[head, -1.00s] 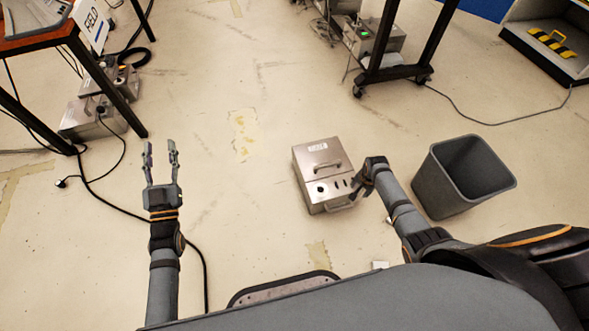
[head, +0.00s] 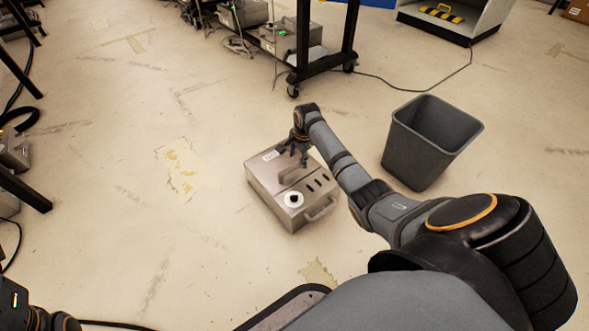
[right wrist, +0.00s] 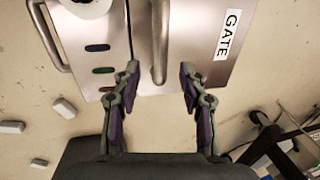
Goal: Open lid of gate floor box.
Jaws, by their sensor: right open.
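The gate floor box (head: 268,190) is a silver metal case on the floor in the middle of the head view. Its lid (right wrist: 205,65) lies flat and shut, with a GATE label (right wrist: 228,35) and a raised bar handle (right wrist: 160,30). My right gripper (head: 293,153) is over the lid. In the right wrist view my right gripper (right wrist: 160,69) is open, its fingers on either side of the handle with gaps; contact cannot be told. My left gripper is out of view.
A grey bin (head: 430,140) stands right of the box, near my right arm. A black wheeled rack (head: 325,62) is behind. A cable (head: 400,88) runs over the floor at the back. Floor left of the box is clear. Small pale blocks (right wrist: 64,108) lie near it.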

